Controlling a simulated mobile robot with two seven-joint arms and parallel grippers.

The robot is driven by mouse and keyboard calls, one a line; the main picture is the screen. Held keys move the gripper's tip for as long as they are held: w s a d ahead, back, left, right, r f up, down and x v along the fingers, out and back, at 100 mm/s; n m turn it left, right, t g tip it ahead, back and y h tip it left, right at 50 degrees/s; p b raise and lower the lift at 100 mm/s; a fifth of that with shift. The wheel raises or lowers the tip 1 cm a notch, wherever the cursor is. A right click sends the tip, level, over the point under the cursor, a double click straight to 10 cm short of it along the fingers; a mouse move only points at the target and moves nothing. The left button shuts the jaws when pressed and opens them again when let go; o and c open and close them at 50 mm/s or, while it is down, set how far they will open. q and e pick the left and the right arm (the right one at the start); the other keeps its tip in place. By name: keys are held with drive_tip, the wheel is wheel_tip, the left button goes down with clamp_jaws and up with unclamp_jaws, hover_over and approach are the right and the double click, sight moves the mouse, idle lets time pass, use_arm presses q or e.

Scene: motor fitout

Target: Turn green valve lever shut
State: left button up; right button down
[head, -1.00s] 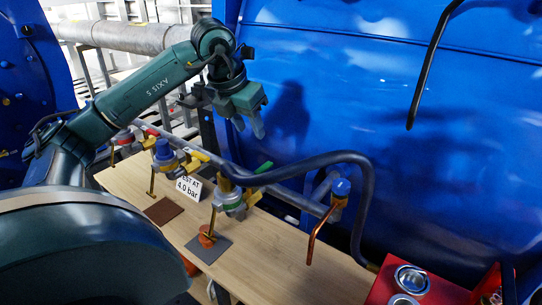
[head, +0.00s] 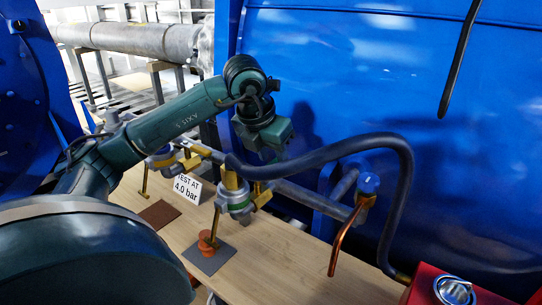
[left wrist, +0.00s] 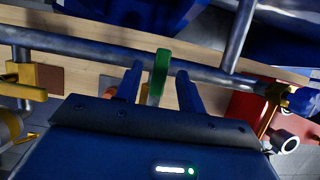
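The green valve lever (left wrist: 160,72) shows in the left wrist view, standing out from the pipe between my two fingers. My left gripper (left wrist: 158,88) is open, with one finger on each side of the lever and a gap visible to each. My right gripper is in neither view now.
A sign (head: 187,188) reads "TEST AT 4.0 bar". A red box (head: 430,283) stands at the lower right. The wooden bench (head: 285,262) is mostly clear in front.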

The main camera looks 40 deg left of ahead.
use_arm(q)
drive_tip(key=shift+c, duration=0.5)
clamp_jaws()
